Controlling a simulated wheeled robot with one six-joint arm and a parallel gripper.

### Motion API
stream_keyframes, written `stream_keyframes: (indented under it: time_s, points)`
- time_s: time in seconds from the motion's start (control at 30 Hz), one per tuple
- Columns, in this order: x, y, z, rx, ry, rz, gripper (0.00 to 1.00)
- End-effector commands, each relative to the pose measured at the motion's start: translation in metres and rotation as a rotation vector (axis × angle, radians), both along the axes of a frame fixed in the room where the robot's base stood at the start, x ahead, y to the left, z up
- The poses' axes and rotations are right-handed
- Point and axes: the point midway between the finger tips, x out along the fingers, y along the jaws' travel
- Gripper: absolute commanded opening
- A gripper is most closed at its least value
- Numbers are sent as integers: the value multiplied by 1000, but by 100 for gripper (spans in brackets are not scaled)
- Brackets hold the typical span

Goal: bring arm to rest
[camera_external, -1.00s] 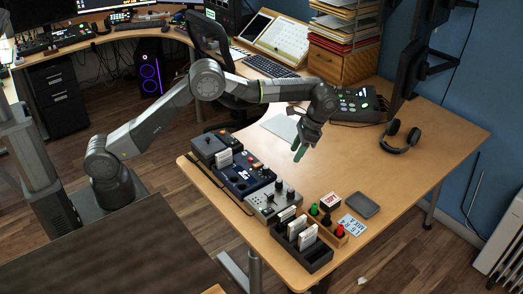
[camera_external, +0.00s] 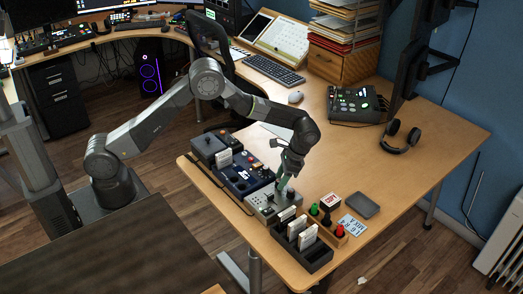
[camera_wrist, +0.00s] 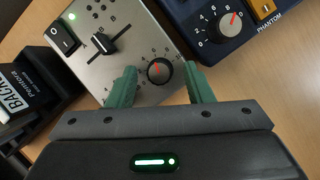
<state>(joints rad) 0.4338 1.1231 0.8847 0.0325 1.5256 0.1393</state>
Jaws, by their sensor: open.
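My gripper (camera_external: 283,186) has green fingers pointing down at the grey control box (camera_external: 262,206) on the desk. In the wrist view my gripper (camera_wrist: 161,72) is open, with a finger on either side of the box's black round knob (camera_wrist: 160,70). The knob has a red pointer line and a printed scale around it. I cannot tell if the fingers touch the knob or the box top. The box (camera_wrist: 140,60) also has a slider (camera_wrist: 106,43), a black rocker switch (camera_wrist: 65,36) and a lit green lamp. My arm is bent and reaches over the desk.
A dark blue device (camera_external: 240,178) adjoins the grey box. A black rack (camera_external: 318,258) of white cartridges stands on its near side. Coloured stamps, a dark pad (camera_external: 362,205) and headphones (camera_external: 401,137) lie to the right. The desk's middle is clear.

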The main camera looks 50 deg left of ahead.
Motion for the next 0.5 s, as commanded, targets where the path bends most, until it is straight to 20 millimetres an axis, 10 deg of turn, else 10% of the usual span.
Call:
stream_keyframes:
  time_s: [0.5]
  points:
    - [-2, 1, -5, 0, 0, 5, 47]
